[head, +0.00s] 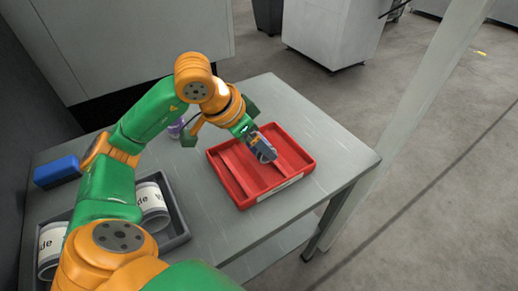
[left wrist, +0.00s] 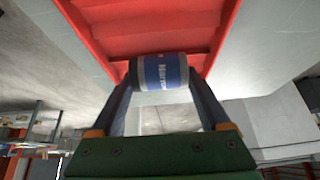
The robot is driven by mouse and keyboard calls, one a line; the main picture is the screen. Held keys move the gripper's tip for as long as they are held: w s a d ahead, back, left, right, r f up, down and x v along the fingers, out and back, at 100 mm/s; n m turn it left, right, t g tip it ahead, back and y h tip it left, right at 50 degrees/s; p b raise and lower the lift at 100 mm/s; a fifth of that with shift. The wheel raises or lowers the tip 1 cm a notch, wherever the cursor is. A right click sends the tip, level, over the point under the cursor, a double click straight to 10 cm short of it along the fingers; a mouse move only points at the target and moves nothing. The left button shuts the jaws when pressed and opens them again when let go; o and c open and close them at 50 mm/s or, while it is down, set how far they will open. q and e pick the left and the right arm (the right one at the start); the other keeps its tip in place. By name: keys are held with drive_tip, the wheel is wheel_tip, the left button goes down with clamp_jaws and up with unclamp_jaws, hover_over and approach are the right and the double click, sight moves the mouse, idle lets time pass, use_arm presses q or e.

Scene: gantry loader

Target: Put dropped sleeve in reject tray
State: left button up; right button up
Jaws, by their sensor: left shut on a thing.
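The sleeve (head: 266,153) is a short cylinder with a blue band and a pale grey part with lettering. My left gripper (head: 259,146) is shut on it, above the right-hand part of the red reject tray (head: 232,173). In the left wrist view, the sleeve (left wrist: 163,73) lies crosswise between the two fingers (left wrist: 160,88), with the red tray (left wrist: 150,14) behind it. I cannot tell whether the sleeve touches the tray. The tray has dividers and a white label on its front wall. My right gripper is not in view.
A dark grey tray (head: 180,238) with white lettered cylinders (head: 152,205) stands at the left, partly hidden by my arm. A blue box (head: 57,172) and a small purple object (head: 176,128) are on the grey table (head: 258,92). A pale post (head: 415,100) rises beyond the table's right edge.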

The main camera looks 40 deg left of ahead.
sight(253, 147)
use_arm(q)
wheel_tip(253, 147, down, 3)
drive_tip(key=shift+f, duration=0.1)
drive_tip(key=o, duration=1.2)
drive_tip(key=shift+f+b, duration=0.1)
drive_tip(key=shift+b, duration=0.25)
drive_tip(key=shift+o, duration=1.4)
drive_tip(key=shift+r, duration=0.25)
drive_tip(key=shift+s+r+p, duration=0.1)
drive_tip(key=shift+r+p, duration=0.2)
drive_tip(key=shift+r, duration=0.05)
drive_tip(key=p+v, duration=0.1)
drive_tip(key=v, duration=1)
drive_tip(key=shift+s, duration=0.2)
